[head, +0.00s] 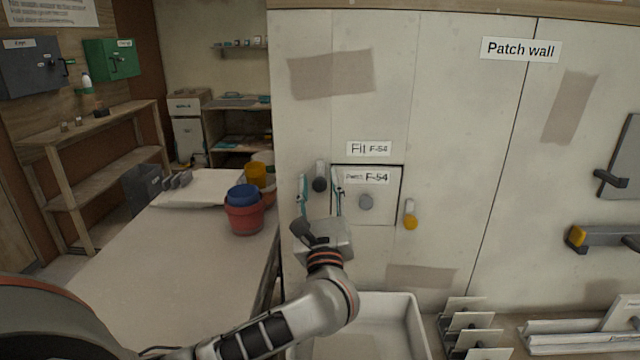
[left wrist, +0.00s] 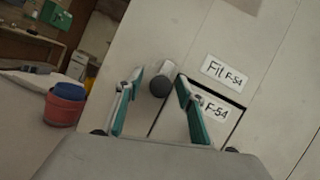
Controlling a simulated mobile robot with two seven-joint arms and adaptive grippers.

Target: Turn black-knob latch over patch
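The black-knob latch (head: 319,184) is on the patch wall, left of the patch. Its pale bar stands upright with the black knob at the lower end. The patch (head: 382,206), a square panel labelled F-54 with a grey knob, sits in its opening under a "Fit F-54" label. My left gripper (head: 320,190) is open, with one teal finger on each side of the black knob. In the left wrist view the knob (left wrist: 159,87) shows between the fingertips; contact cannot be told. My right gripper is not in view.
A yellow-knob latch (head: 410,216) hangs upright right of the patch. A white bin (head: 407,318) and a rack of plates (head: 470,325) stand below. A red pot (head: 244,214) is on the table at left. A grey bar with a yellow end (head: 600,237) juts out at right.

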